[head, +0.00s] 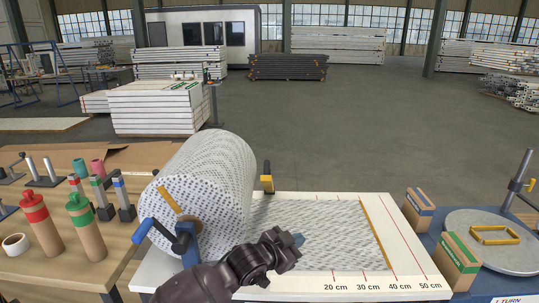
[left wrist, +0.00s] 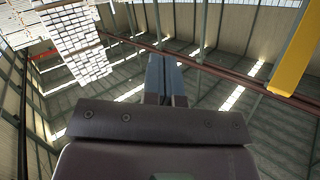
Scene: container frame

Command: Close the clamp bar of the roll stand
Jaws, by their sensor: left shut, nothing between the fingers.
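The roll stand holds a large white patterned roll (head: 205,180) on the table at centre left. Its near end has a blue bracket (head: 185,245) with a blue lever (head: 143,231) and a slanted yellow bar (head: 168,200). A yellow block with a dark upright (head: 267,183) stands by the far end. The patterned sheet (head: 315,235) lies out to the right, ending at a yellow strip (head: 376,233). My left gripper (head: 298,240) is shut and empty, over the sheet right of the bracket. The left wrist view shows its closed fingers (left wrist: 165,80) and a yellow bar (left wrist: 296,50); which bar is unclear.
Red-topped (head: 38,220) and green-topped (head: 86,225) bottles and a tape roll (head: 16,244) stand on the left bench. On the right are cartons (head: 455,262) and a grey turntable (head: 500,255) bearing a yellow frame (head: 493,235). The white board's far right is clear.

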